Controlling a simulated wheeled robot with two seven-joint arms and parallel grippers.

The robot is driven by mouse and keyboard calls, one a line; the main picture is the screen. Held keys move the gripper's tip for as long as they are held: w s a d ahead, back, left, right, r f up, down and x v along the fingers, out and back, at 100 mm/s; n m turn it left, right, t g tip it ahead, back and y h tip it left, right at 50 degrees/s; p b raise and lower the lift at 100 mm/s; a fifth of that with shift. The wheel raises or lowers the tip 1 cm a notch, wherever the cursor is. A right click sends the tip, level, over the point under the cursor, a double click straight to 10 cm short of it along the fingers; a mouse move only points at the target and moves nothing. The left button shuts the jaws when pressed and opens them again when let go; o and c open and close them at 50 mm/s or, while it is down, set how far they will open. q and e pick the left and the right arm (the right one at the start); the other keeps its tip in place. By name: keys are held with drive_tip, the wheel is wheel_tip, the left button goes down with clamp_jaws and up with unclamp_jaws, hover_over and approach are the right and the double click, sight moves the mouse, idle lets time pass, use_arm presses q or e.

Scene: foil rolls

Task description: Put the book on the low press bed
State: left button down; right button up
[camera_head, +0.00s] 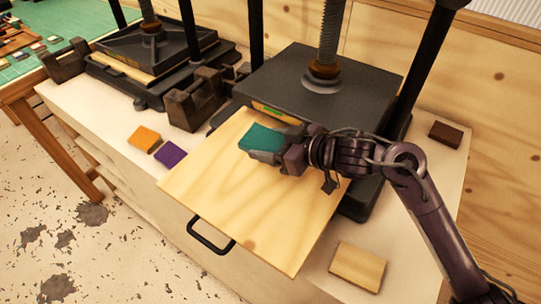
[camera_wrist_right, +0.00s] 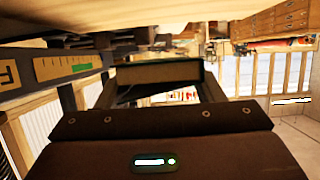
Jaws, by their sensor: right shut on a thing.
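A teal book (camera_head: 261,136) is gripped in my right gripper (camera_head: 272,152). The gripper reaches in from the right, its fingers closed on the book's near side. The book is over the far part of a pale wooden board (camera_head: 225,205) that sticks out from the nearer press (camera_head: 325,88); whether it touches the board is unclear. The right wrist view shows the book (camera_wrist_right: 152,74) edge-on between the fingers. My left gripper is not in view.
A second black press (camera_head: 155,50) stands at the back left. An orange book (camera_head: 144,138) and a purple book (camera_head: 171,154) lie left of the board. A wooden block (camera_head: 357,266) lies at the front right, a dark brown one (camera_head: 445,133) at the right. The board's front is clear.

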sight(270, 173)
drive_tip(key=shift+f, duration=2)
drive_tip(key=shift+s+f, duration=0.2)
drive_tip(key=shift+f, duration=0.5)
drive_tip(key=o, duration=1.1)
drive_tip(key=shift+s+f, duration=0.2)
drive_tip(key=shift+a, duration=0.1)
drive_tip(key=shift+r, duration=0.15)
drive_tip(key=v, duration=0.4)
drive_tip(key=r+b+v, duration=0.1)
drive_tip(key=v, duration=0.3)
drive_tip(key=w+v, duration=0.1)
drive_tip(key=v, duration=0.3)
drive_tip(key=shift+s+r, duration=0.15)
drive_tip(key=shift+r, duration=0.1)
